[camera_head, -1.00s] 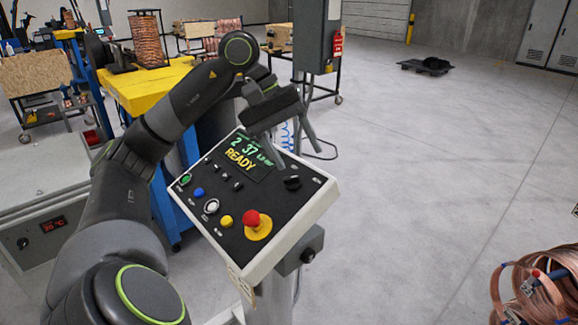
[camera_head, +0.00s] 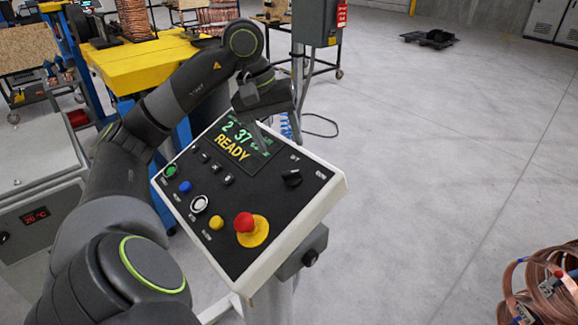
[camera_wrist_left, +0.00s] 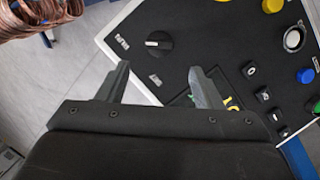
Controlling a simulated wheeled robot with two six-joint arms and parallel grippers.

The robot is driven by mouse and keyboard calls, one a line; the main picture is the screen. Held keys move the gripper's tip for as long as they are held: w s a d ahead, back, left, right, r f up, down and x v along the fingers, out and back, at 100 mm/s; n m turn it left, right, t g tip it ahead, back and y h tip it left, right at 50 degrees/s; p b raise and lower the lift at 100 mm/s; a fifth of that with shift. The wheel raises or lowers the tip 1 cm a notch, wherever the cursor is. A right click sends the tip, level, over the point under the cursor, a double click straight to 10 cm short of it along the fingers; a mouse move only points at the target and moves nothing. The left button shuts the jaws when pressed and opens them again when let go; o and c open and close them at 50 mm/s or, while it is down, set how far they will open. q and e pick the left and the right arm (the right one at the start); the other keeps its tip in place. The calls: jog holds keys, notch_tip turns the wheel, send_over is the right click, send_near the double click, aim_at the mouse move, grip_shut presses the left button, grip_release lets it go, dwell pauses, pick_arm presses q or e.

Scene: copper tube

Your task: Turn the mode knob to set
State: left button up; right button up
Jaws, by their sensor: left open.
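The mode knob (camera_head: 291,178) is a black rotary knob on the right part of the tilted control panel (camera_head: 335,193), with a small label on two sides. In the left wrist view the knob (camera_wrist_left: 160,44) shows a white pointer mark facing the label on its left; the labels are too small to read surely. My left gripper (camera_head: 282,128) is above the panel's upper edge, beyond the knob. In the wrist view my left gripper (camera_wrist_left: 158,70) is open and empty, its fingertips short of the knob and apart from it. My right gripper is not in view.
The panel also holds a red emergency button (camera_head: 244,222) on a yellow base, a yellow button (camera_head: 216,222), a white button (camera_head: 199,203), a blue button (camera_head: 185,187) and a screen reading READY (camera_head: 232,147). A copper coil (camera_head: 535,290) lies at right.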

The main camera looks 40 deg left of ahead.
aim_at(288, 171)
pick_arm(q)
jog(key=p+x, duration=0.1)
jog(key=x, duration=0.2)
jog(key=shift+s+d+f, duration=0.1)
jog(key=shift+s+d, duration=0.05)
jog(key=p+x, duration=0.1)
jog(key=x, duration=0.2)
jog(key=shift+d+f, duration=0.15)
jog(key=shift+d, duration=0.05)
jog(key=shift+f, duration=0.5)
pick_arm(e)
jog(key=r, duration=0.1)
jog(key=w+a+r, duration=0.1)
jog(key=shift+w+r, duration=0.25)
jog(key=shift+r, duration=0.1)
